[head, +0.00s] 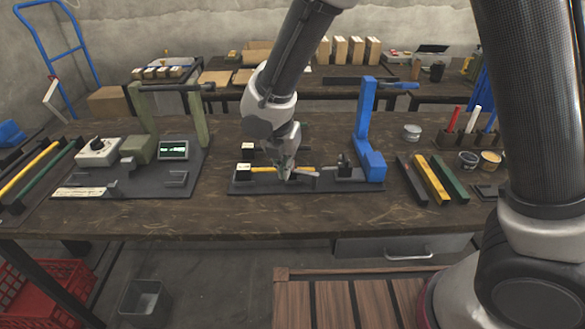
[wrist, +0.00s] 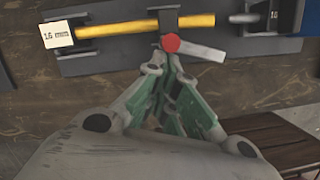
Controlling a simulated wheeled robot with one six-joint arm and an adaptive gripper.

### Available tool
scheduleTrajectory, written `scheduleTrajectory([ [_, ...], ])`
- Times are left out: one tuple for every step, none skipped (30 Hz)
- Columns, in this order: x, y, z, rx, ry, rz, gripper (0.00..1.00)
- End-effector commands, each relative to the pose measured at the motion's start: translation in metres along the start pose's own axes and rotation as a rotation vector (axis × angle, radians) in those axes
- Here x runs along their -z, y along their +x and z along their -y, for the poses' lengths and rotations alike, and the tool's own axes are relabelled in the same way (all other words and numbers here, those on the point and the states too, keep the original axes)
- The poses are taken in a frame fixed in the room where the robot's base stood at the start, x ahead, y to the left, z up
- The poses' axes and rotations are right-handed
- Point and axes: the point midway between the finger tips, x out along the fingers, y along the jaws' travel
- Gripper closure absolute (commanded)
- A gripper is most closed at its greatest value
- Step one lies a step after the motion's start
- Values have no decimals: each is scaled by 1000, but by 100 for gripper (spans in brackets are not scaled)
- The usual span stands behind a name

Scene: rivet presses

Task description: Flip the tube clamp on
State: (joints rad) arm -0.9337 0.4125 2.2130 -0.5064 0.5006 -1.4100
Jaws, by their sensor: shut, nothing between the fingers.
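A yellow tube (wrist: 145,25) lies across the black fixture base (head: 238,188), with its left end at a white 16 mm block (wrist: 57,34). A dark clamp bracket (wrist: 168,20) crosses the tube near its middle. From it a grey lever with a red round end (wrist: 171,43) points right, slightly tilted, along the front of the tube in the wrist view. My gripper (wrist: 168,62) is shut and empty, its fingertips just in front of the red end; I cannot tell whether they touch. In the head view my gripper (head: 288,174) partly hides the clamp.
A blue press frame (head: 368,130) rises at the fixture's right end. Another station with a green frame (head: 195,115) stands to the left. Several coloured bars (head: 430,180) lie to the right. The bench front (head: 300,215) is clear.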

Motion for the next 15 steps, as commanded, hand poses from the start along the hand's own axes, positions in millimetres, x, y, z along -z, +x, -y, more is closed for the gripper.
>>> scheduleTrajectory([
  [-3, 1, -3, 10, 40, 1, 100],
  [-4, 1, -4, 17, 69, 0, 100],
  [-7, 2, -6, 26, 106, 0, 100],
  [-9, 3, -7, 34, 132, 0, 100],
  [-11, 3, -8, 40, 161, 0, 100],
  [-14, 4, -9, 49, 198, 0, 100],
  [-16, 4, -10, 56, 226, 0, 100],
  [-18, 5, -11, 63, 254, 0, 100],
  [-21, 6, -11, 73, 291, 0, 100],
  [-23, 6, -12, 80, 319, 0, 100],
  [-25, 6, -12, 86, 347, 0, 100],
  [-28, 7, -13, 95, 383, 0, 100],
  [-30, 8, -14, 102, 411, 0, 100],
  [-32, 8, -14, 110, 438, 0, 100],
  [-35, 9, -14, 119, 476, 0, 100],
])
